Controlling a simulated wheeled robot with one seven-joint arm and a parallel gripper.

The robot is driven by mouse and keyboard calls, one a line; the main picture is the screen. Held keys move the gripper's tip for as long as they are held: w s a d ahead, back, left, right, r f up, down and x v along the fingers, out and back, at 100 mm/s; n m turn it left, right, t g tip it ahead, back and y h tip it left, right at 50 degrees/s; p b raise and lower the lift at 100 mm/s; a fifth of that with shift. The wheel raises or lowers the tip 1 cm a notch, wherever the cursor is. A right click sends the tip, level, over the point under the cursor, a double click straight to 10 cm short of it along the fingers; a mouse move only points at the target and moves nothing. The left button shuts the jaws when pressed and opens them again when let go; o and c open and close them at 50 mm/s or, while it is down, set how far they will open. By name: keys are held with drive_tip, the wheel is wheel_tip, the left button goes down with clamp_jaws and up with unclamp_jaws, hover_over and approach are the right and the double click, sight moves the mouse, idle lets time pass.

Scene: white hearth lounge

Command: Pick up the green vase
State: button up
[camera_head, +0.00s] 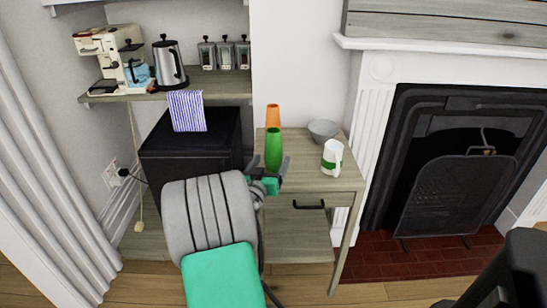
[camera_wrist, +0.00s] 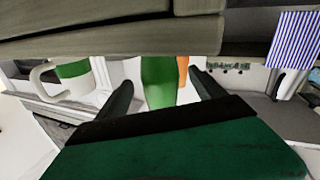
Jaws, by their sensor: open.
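The green vase (camera_head: 274,148) stands upright on a small wooden side table (camera_head: 305,178), in front of an orange vase (camera_head: 272,116). My gripper (camera_head: 271,166) is open at the table's left part, with one finger on each side of the green vase's lower part. In the wrist view the green vase (camera_wrist: 158,82) shows between the two open fingers (camera_wrist: 163,88). I cannot tell whether either finger touches it. The vase's base is hidden behind my gripper.
A white mug with a green band (camera_head: 332,158) stands right of the green vase, and a grey bowl (camera_head: 323,130) behind it. A black cabinet (camera_head: 190,150) with a striped cloth (camera_head: 187,110) is to the left. A fireplace (camera_head: 450,180) is at the right.

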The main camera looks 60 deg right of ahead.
sight(274, 156)
drive_tip(key=d, duration=0.3)
drive_tip(key=shift+w+d+f, duration=0.1)
drive_tip(key=shift+w+d, duration=0.1)
drive_tip(key=shift+d, duration=0.05)
clamp_jaws()
idle(0.5)
